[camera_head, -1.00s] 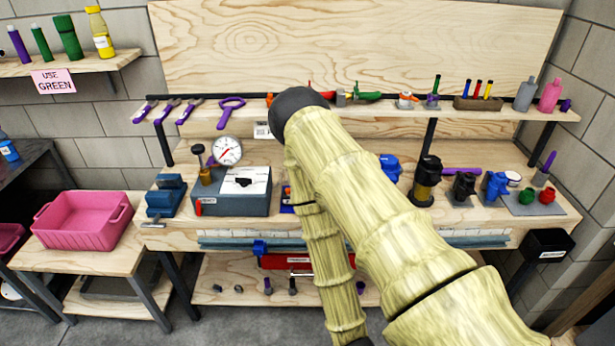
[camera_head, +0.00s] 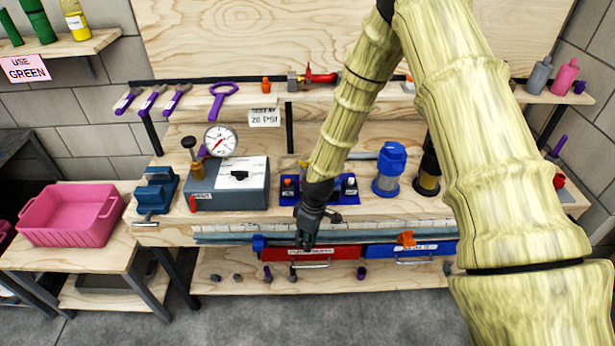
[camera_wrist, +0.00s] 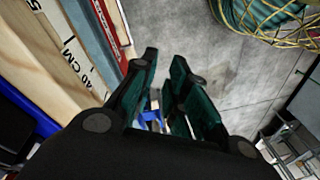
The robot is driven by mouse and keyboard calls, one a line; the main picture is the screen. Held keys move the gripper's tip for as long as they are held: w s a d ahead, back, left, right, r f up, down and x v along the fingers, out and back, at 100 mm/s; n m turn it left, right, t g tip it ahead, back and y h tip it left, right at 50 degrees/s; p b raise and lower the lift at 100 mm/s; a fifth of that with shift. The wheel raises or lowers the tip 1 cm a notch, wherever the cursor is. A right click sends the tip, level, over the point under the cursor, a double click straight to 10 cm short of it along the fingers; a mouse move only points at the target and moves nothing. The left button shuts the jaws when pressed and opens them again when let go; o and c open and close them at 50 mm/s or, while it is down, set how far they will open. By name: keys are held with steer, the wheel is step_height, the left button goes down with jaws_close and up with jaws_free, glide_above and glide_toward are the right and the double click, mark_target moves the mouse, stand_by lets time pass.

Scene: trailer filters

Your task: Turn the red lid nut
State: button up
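My gripper (camera_head: 308,238) hangs in front of the workbench's front edge, pointing down, above the red drawer (camera_head: 330,253). In the wrist view my gripper (camera_wrist: 164,60) has its two dark green fingers apart, with nothing visibly held. A blue piece (camera_wrist: 151,116) shows through the gap, beyond the fingers. I cannot identify the red lid nut with certainty. A small red part (camera_head: 559,181) shows at the bench's right end, partly hidden by my arm and well away from my gripper. Two jars stand on the bench, one with a blue lid (camera_head: 390,168) and one dark (camera_head: 428,175).
A grey tester box (camera_head: 232,190) with a gauge (camera_head: 220,140) and a blue vise (camera_head: 157,190) stand on the left of the bench. A blue switch panel (camera_head: 318,190) is behind my gripper. A pink bin (camera_head: 70,214) sits on the left side table. Floor in front is clear.

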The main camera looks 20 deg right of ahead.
steer(key=w+d+r+n+h, duration=0.1)
steer(key=w+d+r+n, duration=0.2)
steer(key=w+r, duration=0.6)
steer(key=w+d+r+n+h, duration=0.1)
steer(key=w+d+r+n, duration=0.15)
steer(key=w+r, duration=0.65)
steer(key=shift+m, duration=0.25)
steer(key=shift+s+f+p, duration=0.45)
steer(key=shift+f+p, duration=0.25)
steer(key=shift+f, duration=0.65)
steer(key=shift+s+f+p, duration=0.4)
steer(key=shift+f+p, duration=0.25)
steer(key=shift+f, duration=0.75)
steer(key=shift+s+f+p, duration=0.45)
steer(key=shift+f+p, duration=0.25)
steer(key=shift+f, duration=0.65)
jaws_close()
